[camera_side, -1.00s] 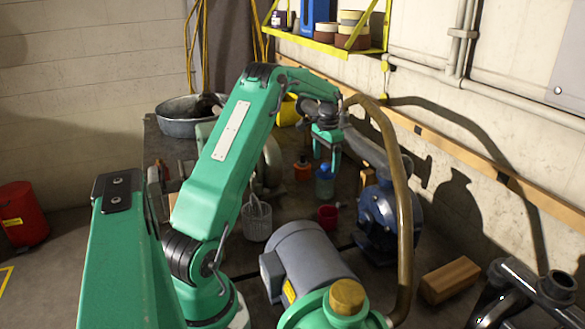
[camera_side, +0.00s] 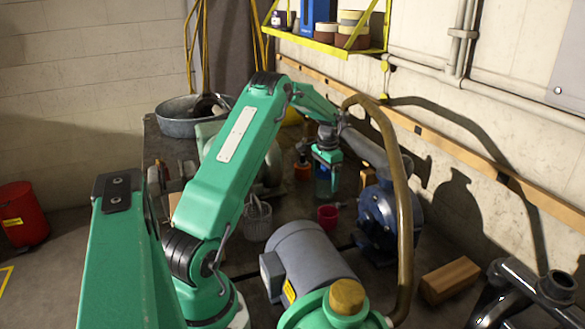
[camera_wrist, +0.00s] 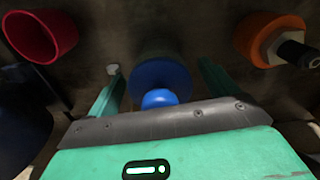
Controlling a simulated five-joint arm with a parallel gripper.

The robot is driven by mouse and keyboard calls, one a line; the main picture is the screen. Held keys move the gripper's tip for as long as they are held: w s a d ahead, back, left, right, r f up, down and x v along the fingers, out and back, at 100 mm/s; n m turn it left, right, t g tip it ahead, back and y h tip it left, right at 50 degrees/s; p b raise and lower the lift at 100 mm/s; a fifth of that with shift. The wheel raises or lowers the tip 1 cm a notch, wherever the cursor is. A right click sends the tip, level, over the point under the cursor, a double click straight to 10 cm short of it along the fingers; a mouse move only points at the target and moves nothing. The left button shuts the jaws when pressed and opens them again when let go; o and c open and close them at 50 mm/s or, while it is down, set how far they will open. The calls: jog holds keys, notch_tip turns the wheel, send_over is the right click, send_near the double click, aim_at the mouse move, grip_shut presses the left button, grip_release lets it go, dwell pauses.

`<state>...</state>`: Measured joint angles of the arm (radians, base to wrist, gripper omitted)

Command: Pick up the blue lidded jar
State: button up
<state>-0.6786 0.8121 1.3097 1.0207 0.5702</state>
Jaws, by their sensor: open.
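The blue lidded jar (camera_wrist: 160,78) shows in the wrist view, its round blue lid and knob between the two green fingers of my gripper (camera_wrist: 160,90). The fingers stand apart on either side of the jar, with a gap visible at each side. In the side view my gripper (camera_side: 327,172) is lowered around the jar, pointing down. The jar (camera_side: 325,186) shows there only in part, with the fingers in front of its lid. Whether the fingers touch the jar cannot be told.
A red cup (camera_wrist: 40,36) stands left of the jar in the wrist view, and an orange container (camera_wrist: 268,38) with a black-topped item stands right.

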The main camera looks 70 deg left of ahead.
dwell(0.5)
jog(key=c, duration=1.2)
jog(key=shift+r, duration=0.8)
notch_tip(320, 180, up, 2)
jog(key=shift+r, duration=0.2)
jog(key=d+r, duration=0.2)
jog(key=d, duration=0.2)
jog(key=w+d+r, duration=0.1)
jog(key=d+r, duration=0.1)
jog(key=d, duration=0.1)
jog(key=d+r, duration=0.3)
jog(key=d, duration=0.1)
jog(key=shift+w+d, duration=0.3)
